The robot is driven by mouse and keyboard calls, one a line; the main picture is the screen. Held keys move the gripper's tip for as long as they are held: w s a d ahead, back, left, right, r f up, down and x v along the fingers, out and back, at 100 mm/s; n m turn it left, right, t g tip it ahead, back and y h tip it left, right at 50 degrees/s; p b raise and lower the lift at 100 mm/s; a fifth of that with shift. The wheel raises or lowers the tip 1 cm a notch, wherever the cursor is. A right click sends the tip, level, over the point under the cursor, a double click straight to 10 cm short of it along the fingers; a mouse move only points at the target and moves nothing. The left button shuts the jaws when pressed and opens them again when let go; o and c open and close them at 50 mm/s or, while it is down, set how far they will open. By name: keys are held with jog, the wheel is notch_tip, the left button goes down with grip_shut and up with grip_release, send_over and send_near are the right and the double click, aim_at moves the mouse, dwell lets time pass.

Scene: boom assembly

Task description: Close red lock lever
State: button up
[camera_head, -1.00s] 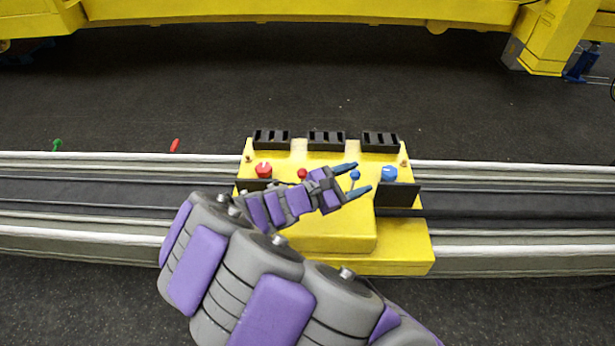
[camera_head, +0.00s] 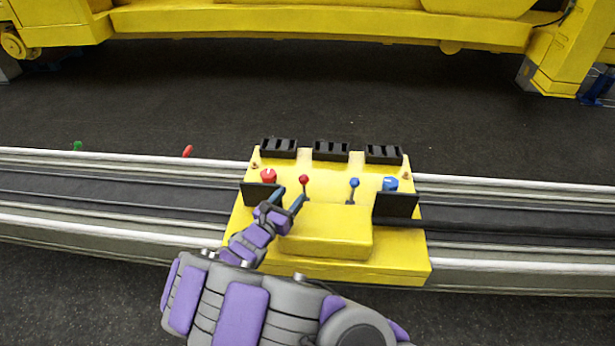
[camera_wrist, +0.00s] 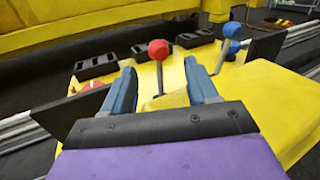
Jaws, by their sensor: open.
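The red lever (camera_head: 304,180), a ball on a thin grey rod, stands upright on the yellow block (camera_head: 325,232). My gripper (camera_head: 290,195) is open just in front of it, slightly to its left in the head view. In the wrist view, the red ball (camera_wrist: 158,49) shows beyond and between the two open blue-grey fingers of my gripper (camera_wrist: 159,68), with its rod running down to the yellow surface. I see no contact with the lever.
A red knob (camera_head: 268,175) sits left of the lever. A blue-ball lever (camera_head: 354,183) and blue knob (camera_head: 390,183) are to the right. Black plates (camera_head: 396,205) stand at the block's sides, and black slotted pieces (camera_head: 331,151) line its back. White rails (camera_head: 520,263) run past.

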aim_at(304, 178)
jog(key=x, duration=0.4)
jog(key=b+x, duration=0.1)
jog(key=x, duration=0.4)
jog(key=shift+w+a, duration=0.15)
jog(key=shift+a, duration=0.05)
jog(key=shift+w+d, duration=0.5)
jog(key=shift+w, duration=0.1)
jog(key=shift+a, duration=0.1)
jog(key=shift+a, duration=0.15)
jog(key=c, duration=0.3)
grip_shut()
